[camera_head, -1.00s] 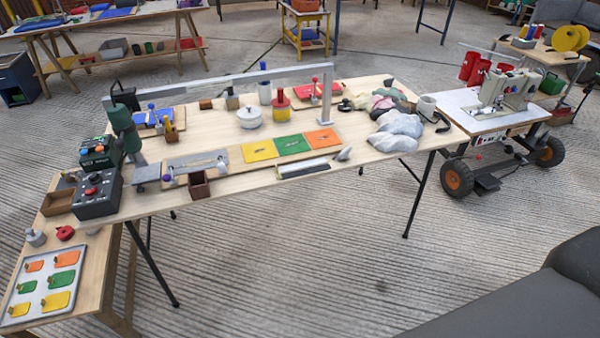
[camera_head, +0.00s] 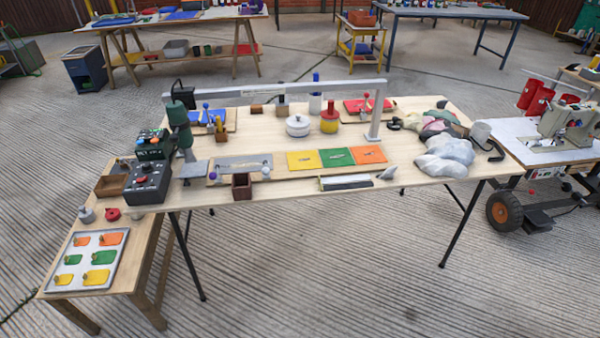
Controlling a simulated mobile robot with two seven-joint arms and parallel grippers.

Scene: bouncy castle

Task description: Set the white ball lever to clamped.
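A small white ball (camera_head: 265,170) shows at the right end of a long grey metal fixture (camera_head: 240,163) on the front left of the wooden table. A purple ball (camera_head: 212,176) shows at the fixture's left end. The lever arm under the white ball is too small to make out, so I cannot tell its setting. Other ball-topped levers stand farther back: a blue one (camera_head: 206,106) on a blue plate and a red one (camera_head: 366,96) on a red plate. Neither of my grippers is in view.
A grey overhead bar (camera_head: 280,88) spans the table. A black control box (camera_head: 148,182) and dark brown box (camera_head: 241,187) stand near the fixture. Yellow, green and orange panels (camera_head: 337,157) lie to its right. A lower side bench (camera_head: 150,240) adjoins at left. Floor in front is clear.

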